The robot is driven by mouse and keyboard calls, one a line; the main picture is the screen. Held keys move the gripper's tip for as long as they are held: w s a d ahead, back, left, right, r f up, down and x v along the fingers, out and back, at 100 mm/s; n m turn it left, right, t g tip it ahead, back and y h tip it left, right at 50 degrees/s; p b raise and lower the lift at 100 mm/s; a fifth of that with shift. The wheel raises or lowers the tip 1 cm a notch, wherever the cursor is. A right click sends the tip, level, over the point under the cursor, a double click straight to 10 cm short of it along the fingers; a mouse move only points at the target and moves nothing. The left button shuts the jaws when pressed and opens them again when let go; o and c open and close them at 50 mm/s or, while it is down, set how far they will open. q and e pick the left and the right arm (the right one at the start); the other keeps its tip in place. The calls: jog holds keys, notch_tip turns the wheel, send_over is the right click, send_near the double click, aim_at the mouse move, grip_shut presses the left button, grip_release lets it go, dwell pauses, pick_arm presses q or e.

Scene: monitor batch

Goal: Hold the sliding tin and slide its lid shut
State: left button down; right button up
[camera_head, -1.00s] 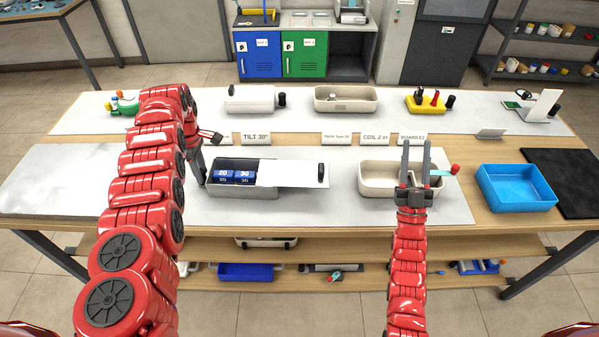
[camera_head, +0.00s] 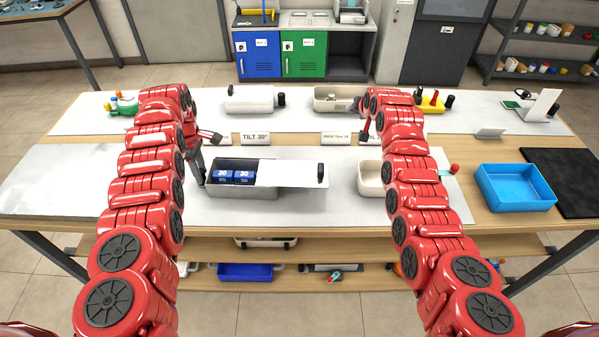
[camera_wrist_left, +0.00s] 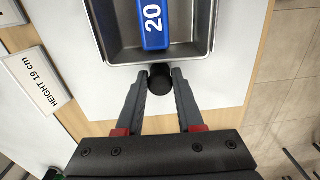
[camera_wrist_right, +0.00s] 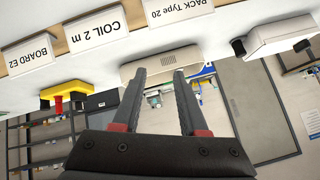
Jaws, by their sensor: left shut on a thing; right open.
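The grey metal sliding tin (camera_head: 240,192) stands on the white mat at the centre left of the table. Its pale flat lid (camera_head: 290,173) is partly slid out to the right, with a black knob (camera_head: 321,172) at its right end. The tin's left part is open and shows blue blocks (camera_head: 244,177) marked with numbers. My left gripper (camera_wrist_left: 160,80) is shut on a black knob (camera_wrist_left: 161,84) at the tin's left end. My right gripper (camera_wrist_right: 159,74) is open and empty, away from the lid, near the back row.
A beige divided tray (camera_head: 370,180) sits right of the lid, partly hidden by my right arm. A blue bin (camera_head: 515,188) stands farther right. Label cards (camera_head: 256,141) and a back row with a beige tray (camera_head: 331,104) and a white box (camera_head: 250,104) stand behind. The mat in front of the lid is clear.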

jog(key=s+a+n+g, duration=0.2)
jog(key=s+a+g, duration=0.2)
jog(key=s+a, duration=0.3)
notch_tip(320, 180, up, 4)
jog(key=f+n+g+h, duration=0.1)
jog(key=g, duration=0.4)
send_over(321, 167)
jog(key=shift+w+r, duration=0.15)
jog(key=shift+r, duration=0.1)
jog(key=shift+s, duration=0.2)
jog(key=shift+f, duration=3.5)
